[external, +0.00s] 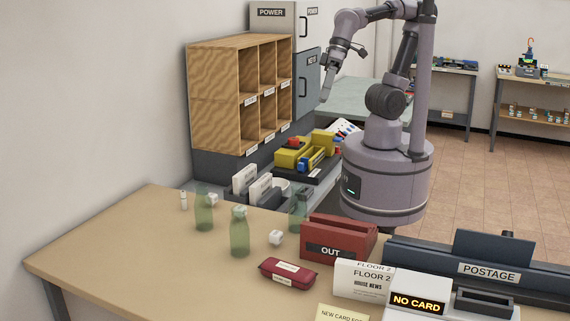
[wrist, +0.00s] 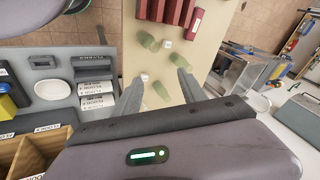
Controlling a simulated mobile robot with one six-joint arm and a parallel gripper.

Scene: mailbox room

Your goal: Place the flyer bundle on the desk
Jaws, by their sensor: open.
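A white bundle labelled FLOOR 2 and HOUSE NEWS (external: 362,281) stands near the front of the tan desk (external: 125,230), beside the red OUT tray. Two similar white labelled bundles (external: 245,179) stand on the grey counter behind the desk. In the wrist view, white labelled bundles (wrist: 95,89) show on that counter, left of my fingers. I cannot tell which one the task means. My gripper (external: 325,92) is raised above the counter area, beside the pigeonhole shelf.
Green bottles (external: 240,231), small white cubes (external: 276,237) and a dark red pouch (external: 289,272) are on the desk. The OUT tray (external: 340,238) and NO CARD box (external: 416,300) stand at its right. The desk's left part is clear. The wooden shelf (external: 215,95) is behind.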

